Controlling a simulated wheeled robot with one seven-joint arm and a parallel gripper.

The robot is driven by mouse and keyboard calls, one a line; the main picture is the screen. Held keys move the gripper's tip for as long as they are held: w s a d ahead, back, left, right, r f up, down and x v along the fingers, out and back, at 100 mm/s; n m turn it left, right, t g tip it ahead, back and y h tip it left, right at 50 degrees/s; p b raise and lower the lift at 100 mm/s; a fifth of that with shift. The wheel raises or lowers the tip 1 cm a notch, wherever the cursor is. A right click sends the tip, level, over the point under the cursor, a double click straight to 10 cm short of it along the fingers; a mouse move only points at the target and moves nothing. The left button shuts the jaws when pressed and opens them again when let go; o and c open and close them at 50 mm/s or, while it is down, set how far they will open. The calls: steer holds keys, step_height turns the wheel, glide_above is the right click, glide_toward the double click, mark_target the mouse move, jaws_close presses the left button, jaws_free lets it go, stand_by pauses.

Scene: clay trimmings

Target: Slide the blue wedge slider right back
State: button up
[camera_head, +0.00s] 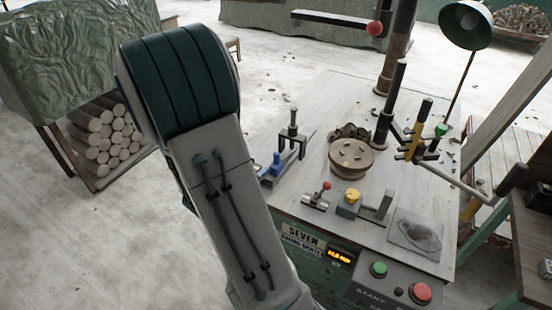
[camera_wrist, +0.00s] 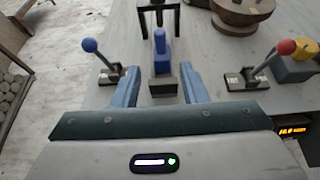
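The blue wedge slider (camera_wrist: 161,52) stands in the wrist view on a dark track, with a dark upright plate at its near end and a dark frame behind it. In the head view the blue slider (camera_head: 276,163) shows at the table's left edge, just right of my arm. My gripper (camera_wrist: 160,70) is open, its two blue-grey fingers one on each side of the track's near end. I see gaps on both sides, and nothing is held. In the head view my arm hides most of the gripper.
A blue-knobbed lever (camera_wrist: 89,46) stands left of my fingers. A red-knobbed lever (camera_wrist: 286,48) stands to the right, beside a yellow button (camera_head: 352,197). A round wooden piece (camera_head: 350,157) lies beyond. A control box with green and red buttons (camera_head: 421,292) is at the front.

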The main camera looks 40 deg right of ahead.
mark_target(275, 158)
steer(key=x, duration=1.3)
steer(key=shift+d+f, duration=0.15)
steer(key=shift+d, duration=0.1)
jaws_close()
steer(key=shift+w, duration=0.1)
